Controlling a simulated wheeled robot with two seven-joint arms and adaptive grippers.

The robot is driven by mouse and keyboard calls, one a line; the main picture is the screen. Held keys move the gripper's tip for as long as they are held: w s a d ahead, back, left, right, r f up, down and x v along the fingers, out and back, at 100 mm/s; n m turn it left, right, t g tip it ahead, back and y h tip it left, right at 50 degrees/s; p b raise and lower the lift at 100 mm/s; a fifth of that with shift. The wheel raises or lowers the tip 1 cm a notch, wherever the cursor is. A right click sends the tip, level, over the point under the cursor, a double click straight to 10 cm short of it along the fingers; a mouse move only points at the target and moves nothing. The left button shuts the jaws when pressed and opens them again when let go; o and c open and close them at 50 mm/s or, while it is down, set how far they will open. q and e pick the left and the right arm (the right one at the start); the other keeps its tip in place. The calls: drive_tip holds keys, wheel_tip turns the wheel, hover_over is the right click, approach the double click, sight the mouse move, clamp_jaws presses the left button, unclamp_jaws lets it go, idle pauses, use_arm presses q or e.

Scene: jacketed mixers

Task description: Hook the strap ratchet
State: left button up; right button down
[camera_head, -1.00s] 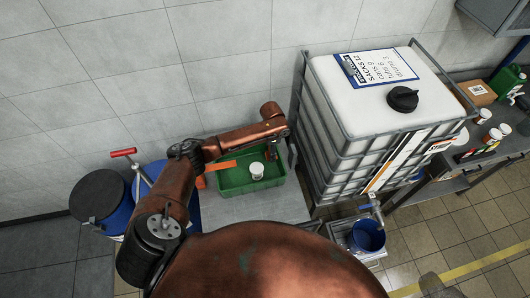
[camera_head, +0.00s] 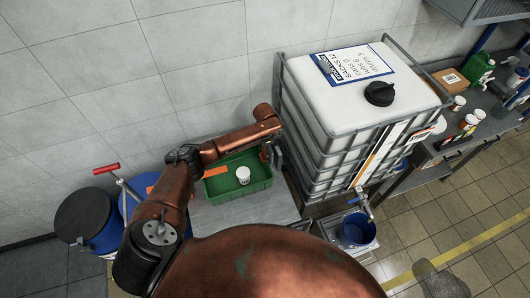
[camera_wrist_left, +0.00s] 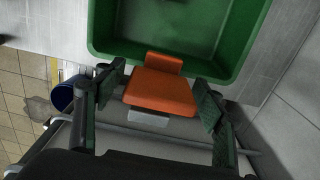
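In the left wrist view an orange block with a pale grey piece below it (camera_wrist_left: 160,95), which looks like the ratchet, lies between the fingers of my left gripper (camera_wrist_left: 158,92). The fingers stand apart on both sides, with a narrow gap showing on the left; contact on the right cannot be told. In the head view my left arm reaches to the right end of the green tray, beside the caged tank (camera_head: 365,115), and its gripper is hard to make out there. A white and orange strip (camera_head: 372,160) runs down the tank's front. My right gripper is out of view.
The green tray (camera_head: 262,186) holds a white jar (camera_head: 243,174); an orange strip (camera_head: 215,172) is at its left. A blue bucket (camera_head: 356,229) stands below the tank. Blue drums stand at left, one with a red-handled pump (camera_head: 106,169).

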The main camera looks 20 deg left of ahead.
use_arm(q)
drive_tip(key=shift+o, duration=0.3)
drive_tip(key=shift+r, duration=6)
